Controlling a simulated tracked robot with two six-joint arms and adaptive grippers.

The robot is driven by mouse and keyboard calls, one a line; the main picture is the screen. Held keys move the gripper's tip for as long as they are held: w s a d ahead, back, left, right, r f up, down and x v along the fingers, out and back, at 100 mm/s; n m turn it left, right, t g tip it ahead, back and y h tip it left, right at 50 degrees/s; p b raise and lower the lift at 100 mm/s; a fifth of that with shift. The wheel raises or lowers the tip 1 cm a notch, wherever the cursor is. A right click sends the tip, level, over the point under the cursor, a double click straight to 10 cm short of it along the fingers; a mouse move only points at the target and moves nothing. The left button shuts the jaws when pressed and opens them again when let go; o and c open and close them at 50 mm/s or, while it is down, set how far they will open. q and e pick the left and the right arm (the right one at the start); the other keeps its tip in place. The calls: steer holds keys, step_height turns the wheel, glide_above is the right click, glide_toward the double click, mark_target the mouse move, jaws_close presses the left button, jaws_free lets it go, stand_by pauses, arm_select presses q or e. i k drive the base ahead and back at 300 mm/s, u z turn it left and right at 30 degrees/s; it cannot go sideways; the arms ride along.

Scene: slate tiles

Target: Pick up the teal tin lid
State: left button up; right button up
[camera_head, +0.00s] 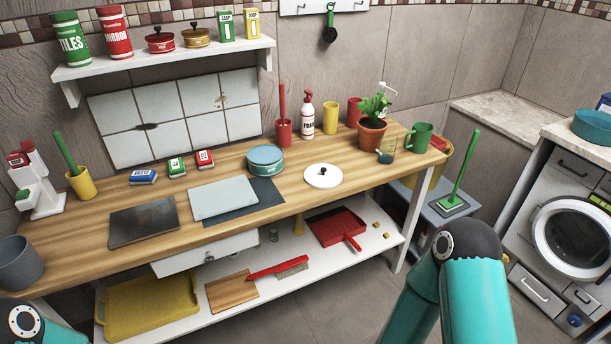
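A round teal tin (265,160) stands on the wooden worktop, left of a white round lid with a black knob. Its top looks like a flat, lighter teal lid (265,153) sitting on it; I cannot tell where lid and tin part. Another teal round object (593,127) sits on the counter at the far right, cut by the picture edge; I cannot tell whether it is a lid or a basin. Only links of my arms show, at the bottom left corner and bottom right. Neither gripper is in view.
The white lid (323,176), a grey-blue slab (223,198) and a dark slate tile (143,222) lie on the worktop (290,205). Behind stand a red container (283,132), a spray bottle (307,116) and a potted plant (372,132). A wall shelf (165,55) hangs above.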

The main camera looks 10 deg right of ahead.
mark_target(319, 176)
steer(key=u, duration=0.05)
steer(key=k, duration=0.45)
steer(key=u, duration=0.8)
steer(key=i, duration=1.6)
steer(key=z, duration=0.5)
steer(key=i, duration=0.15)
steer(key=z, duration=2.55)
steer(key=i, duration=0.25)
steer(key=z, duration=0.4)
